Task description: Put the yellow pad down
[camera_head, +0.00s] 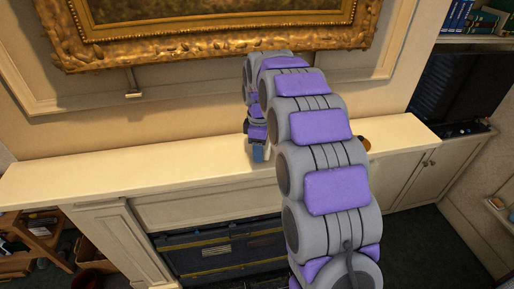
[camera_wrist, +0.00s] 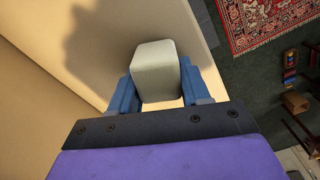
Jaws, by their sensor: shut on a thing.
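My gripper (camera_wrist: 157,82) has blue fingers on both sides of a pale grey-white block (camera_wrist: 158,65). The block looks whitish rather than yellow in the wrist view. The fingers are shut on it. In the head view my gripper (camera_head: 259,152) hangs down at the mantel shelf (camera_head: 150,165), near its front edge. The block can hardly be made out there. A shadow lies on the shelf beside the block in the wrist view. I cannot tell whether the block touches the shelf. A small orange-yellow thing (camera_head: 364,143) stands on the shelf, partly hidden behind my arm.
The shelf left of my gripper is bare. A gilt picture frame (camera_head: 210,45) hangs on the wall above. Beyond the shelf's front edge the floor drops away, with a red patterned rug (camera_wrist: 262,22) far below. A dark blue chest (camera_head: 220,250) stands in the opening underneath.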

